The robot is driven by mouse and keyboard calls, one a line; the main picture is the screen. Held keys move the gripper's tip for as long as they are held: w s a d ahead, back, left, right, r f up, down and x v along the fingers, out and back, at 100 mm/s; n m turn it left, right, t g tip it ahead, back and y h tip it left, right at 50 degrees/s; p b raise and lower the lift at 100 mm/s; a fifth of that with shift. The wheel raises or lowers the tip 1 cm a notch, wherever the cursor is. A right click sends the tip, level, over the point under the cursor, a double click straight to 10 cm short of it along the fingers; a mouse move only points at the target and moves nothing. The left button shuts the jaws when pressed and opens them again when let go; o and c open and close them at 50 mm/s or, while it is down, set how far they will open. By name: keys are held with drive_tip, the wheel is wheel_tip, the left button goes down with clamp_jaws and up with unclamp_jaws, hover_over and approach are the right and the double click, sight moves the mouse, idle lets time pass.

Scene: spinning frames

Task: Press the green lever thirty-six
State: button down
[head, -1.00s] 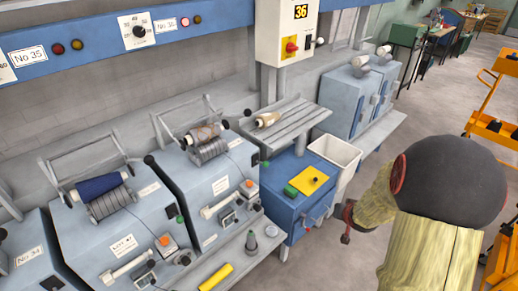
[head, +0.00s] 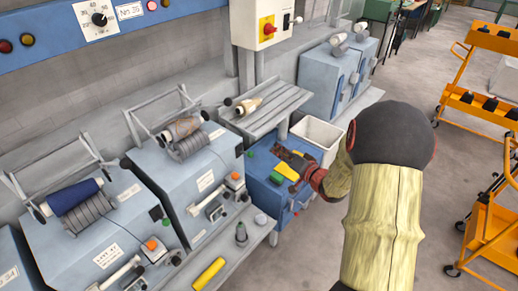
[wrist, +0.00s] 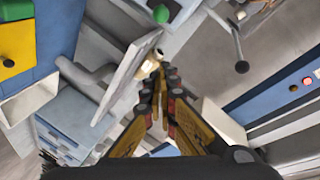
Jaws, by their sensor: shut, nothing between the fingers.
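A green knob (head: 250,154) shows at the right edge of the right-hand pale blue spinning unit (head: 205,185). A green knob is also at the top of the wrist view (wrist: 160,13), beyond my fingertips. Another green knob (head: 166,222) sits at the right edge of the unit to the left. I cannot read a number on either knob. My gripper (head: 280,151) is shut and empty. In the head view it appears over the blue cabinet, right of the nearer green knob and apart from it. In the wrist view its fingers (wrist: 165,78) meet at the tips.
The blue cabinet (head: 262,190) has a yellow plate (head: 286,172) and a green block (head: 277,178), partly hidden by my gripper. A slatted shelf (head: 250,119) with a bobbin and a white bin (head: 318,135) are nearby. Orange trolleys (head: 490,225) stand at right on open floor.

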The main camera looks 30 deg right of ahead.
sight(251, 155)
drive_tip(key=w+a+f+b, duration=0.3)
drive_tip(key=w+f+b, duration=0.1)
drive_tip(key=w, duration=0.4)
drive_tip(key=shift+a, duration=0.25)
drive_tip(key=shift+s, duration=0.1)
idle(0.4)
drive_tip(key=shift+s+d+f+t+b, duration=0.1)
drive_tip(key=shift+f+t+b, duration=0.3)
drive_tip(key=shift+b, duration=0.45)
